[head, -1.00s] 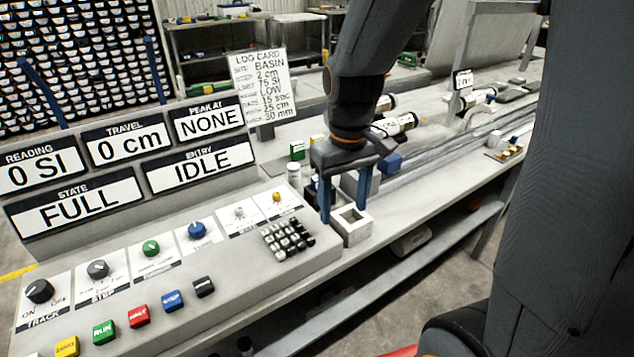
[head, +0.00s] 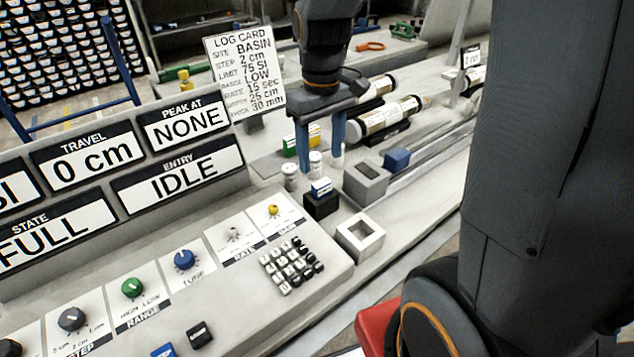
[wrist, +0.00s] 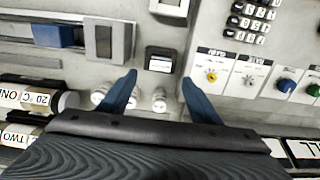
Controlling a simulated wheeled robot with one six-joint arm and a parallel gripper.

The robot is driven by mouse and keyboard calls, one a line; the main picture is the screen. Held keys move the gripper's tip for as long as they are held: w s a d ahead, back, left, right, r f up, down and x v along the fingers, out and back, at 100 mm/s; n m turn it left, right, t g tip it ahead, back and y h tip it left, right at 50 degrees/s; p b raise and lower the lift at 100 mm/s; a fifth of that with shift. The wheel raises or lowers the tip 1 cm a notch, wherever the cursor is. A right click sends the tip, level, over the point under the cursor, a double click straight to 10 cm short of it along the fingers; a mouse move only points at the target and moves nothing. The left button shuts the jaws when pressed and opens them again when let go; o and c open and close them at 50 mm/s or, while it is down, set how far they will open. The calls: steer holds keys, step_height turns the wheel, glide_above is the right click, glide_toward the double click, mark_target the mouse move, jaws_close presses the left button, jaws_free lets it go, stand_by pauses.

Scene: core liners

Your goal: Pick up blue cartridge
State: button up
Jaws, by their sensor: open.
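The blue cartridge (head: 321,187), a small blue block with a white label, sits upright in a black holder (head: 321,207) on the bench. In the wrist view the cartridge shows its pale top (wrist: 160,64) inside the dark holder, just beyond and between my fingertips. My gripper (head: 321,160) is open and empty, with blue fingers pointing down. In the head view it is behind and above the cartridge, over small white-capped vials. The wrist view shows its fingertips (wrist: 158,79) spread apart, not touching the cartridge.
Several vials (head: 290,177) stand close to the fingers. Green (head: 290,146) and yellow (head: 314,133) blocks are behind. A grey block (head: 366,181), a white square socket (head: 360,236) and a keypad (head: 291,264) surround the holder. A labelled core tube (head: 392,116) lies behind right.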

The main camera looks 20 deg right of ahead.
mark_target(322, 183)
steer(key=shift+s+f+p, duration=0.15)
steer(key=shift+f+p, duration=0.25)
steer(key=shift+f, duration=1.5)
steer(key=shift+s+f+p, duration=0.1)
steer(key=shift+f+p, duration=0.25)
steer(key=shift+f, duration=1.5)
steer(key=c, duration=1.1)
steer(key=shift+r, duration=0.1)
steer(key=shift+c, duration=0.2)
